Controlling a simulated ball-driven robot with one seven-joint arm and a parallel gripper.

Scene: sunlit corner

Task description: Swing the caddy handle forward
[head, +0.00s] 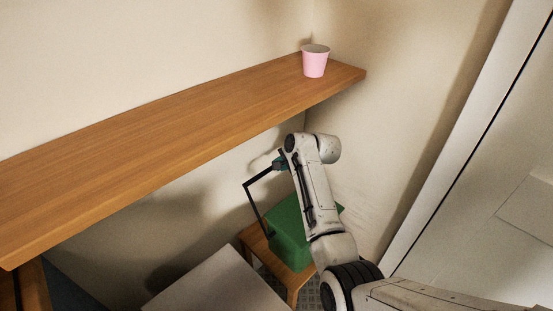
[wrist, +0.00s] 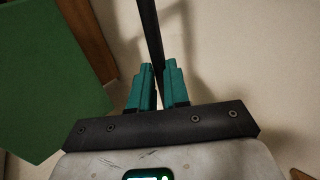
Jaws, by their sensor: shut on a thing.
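The green caddy (head: 288,240) stands on a small wooden stool (head: 291,282), partly hidden behind my arm. Its thin black handle (head: 254,208) rises above it, with the top bar running up to the right into my gripper (head: 279,162). In the wrist view the black handle bar (wrist: 151,30) runs down between the teal fingers of my gripper (wrist: 159,88), which is shut on it. The green caddy (wrist: 45,75) fills the left of that view. The handle's other side is hidden by my arm.
A long wooden shelf (head: 180,125) runs along the wall above the caddy, with a pink cup (head: 315,62) near its right end. A pale flat-topped block (head: 217,285) stands in front left of the stool. Walls close off the corner behind, and a white door-like panel (head: 490,190) is at right.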

